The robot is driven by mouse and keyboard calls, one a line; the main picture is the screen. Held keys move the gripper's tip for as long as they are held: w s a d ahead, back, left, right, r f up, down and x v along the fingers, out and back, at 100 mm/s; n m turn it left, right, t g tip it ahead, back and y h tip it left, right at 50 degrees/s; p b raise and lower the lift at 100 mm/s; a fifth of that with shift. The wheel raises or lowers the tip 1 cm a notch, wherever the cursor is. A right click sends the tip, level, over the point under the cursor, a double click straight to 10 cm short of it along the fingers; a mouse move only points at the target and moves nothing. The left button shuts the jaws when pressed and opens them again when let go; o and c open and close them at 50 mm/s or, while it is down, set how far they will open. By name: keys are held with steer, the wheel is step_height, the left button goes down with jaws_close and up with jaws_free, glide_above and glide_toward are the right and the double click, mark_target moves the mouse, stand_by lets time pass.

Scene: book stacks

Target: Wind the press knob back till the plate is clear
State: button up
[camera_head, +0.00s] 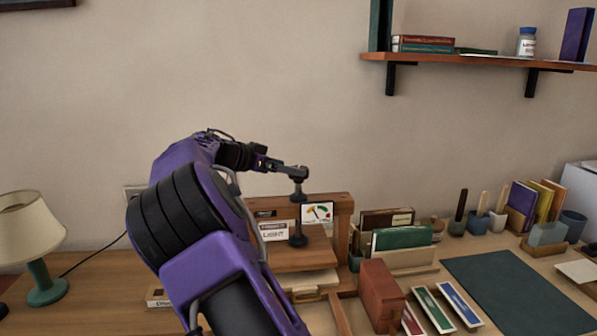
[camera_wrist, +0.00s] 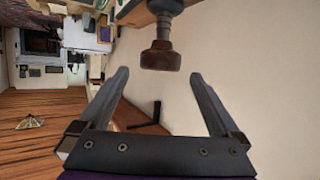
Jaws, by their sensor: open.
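The wooden book press (camera_head: 343,222) stands on the desk, with a vertical screw and a dark foot (camera_head: 298,240) at its lower end. The foot is at the wooden plate (camera_head: 312,256); whether they touch is unclear. The dark press knob (camera_head: 300,172) is at the top of the screw. In the wrist view the brown knob (camera_wrist: 160,57) sits centred between the finger lines, just beyond the tips, on a metal shaft. My gripper (camera_wrist: 158,76) is open and empty. In the head view my gripper (camera_head: 285,167) reaches the knob from the left.
A gauge card (camera_head: 317,213) and a LIGHT sign (camera_head: 290,232) are at the press. A reddish-brown block (camera_head: 381,296), several coloured strips and a dark mat (camera_head: 520,290) lie to the right. A lamp (camera_head: 38,240) stands at left. A shelf (camera_head: 470,60) hangs above right.

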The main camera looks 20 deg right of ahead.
steer(key=x, duration=0.5)
steer(key=c, duration=1.4)
steer(key=shift+o, duration=0.2)
